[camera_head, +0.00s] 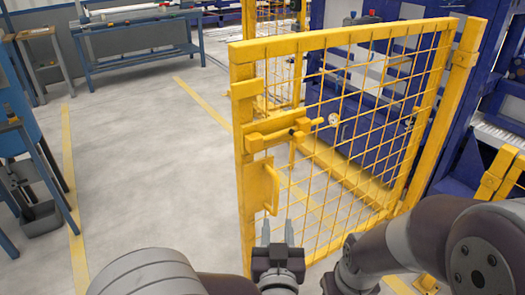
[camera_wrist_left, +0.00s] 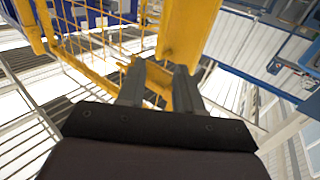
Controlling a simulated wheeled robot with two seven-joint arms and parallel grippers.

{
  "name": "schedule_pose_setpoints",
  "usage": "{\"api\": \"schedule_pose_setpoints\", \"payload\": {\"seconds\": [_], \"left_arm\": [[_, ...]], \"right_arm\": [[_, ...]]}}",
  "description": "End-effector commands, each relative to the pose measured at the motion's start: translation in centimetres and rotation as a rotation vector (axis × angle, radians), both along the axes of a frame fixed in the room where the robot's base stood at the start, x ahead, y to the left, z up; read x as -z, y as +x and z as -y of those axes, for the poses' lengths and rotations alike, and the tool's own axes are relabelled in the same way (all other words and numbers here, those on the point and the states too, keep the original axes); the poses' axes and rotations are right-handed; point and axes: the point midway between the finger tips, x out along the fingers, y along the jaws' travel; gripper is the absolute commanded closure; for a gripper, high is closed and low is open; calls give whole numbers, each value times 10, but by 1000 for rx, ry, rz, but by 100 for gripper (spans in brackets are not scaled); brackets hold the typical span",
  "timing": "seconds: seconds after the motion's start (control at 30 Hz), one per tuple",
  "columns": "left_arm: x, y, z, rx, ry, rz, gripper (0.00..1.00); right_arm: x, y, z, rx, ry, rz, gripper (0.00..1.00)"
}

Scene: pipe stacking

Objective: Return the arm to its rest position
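My left gripper (camera_head: 278,230) is at the bottom middle of the head view, its two grey fingers pointing up. In the left wrist view the fingers (camera_wrist_left: 160,82) stand apart with nothing between them, so it is open and empty. It is in front of the yellow mesh gate (camera_head: 241,185), below the gate's handle (camera_head: 271,188) in the picture. Whether it touches the gate cannot be told. My right arm (camera_head: 450,240) fills the lower right of the head view. Its gripper is out of the picture.
The gate carries a yellow bolt latch (camera_head: 280,131). Behind it stands blue machinery (camera_head: 385,75). A blue workbench (camera_head: 140,55) stands at the far left, and a blue stand (camera_head: 20,125) at the left edge. The grey floor (camera_head: 150,160) between is clear.

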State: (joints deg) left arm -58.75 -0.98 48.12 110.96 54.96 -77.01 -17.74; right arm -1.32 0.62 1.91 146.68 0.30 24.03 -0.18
Motion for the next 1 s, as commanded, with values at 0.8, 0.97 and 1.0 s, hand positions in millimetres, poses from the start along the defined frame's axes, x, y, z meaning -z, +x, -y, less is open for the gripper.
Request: {"api": "schedule_pose_setpoints", "payload": {"seconds": [0.8, 0.97, 1.0], "left_arm": [[27, -109, -247, -66, 89, -1454, 65], [-38, -109, -247, -65, 89, -1453, 65], [-52, -109, -247, -64, 89, -1452, 65]], "right_arm": [[-79, 1, 0, 0, 0, 2, 57], [-143, 0, 0, 0, 0, 1, 57], [-157, 0, 0, 0, 0, 1, 57]]}}
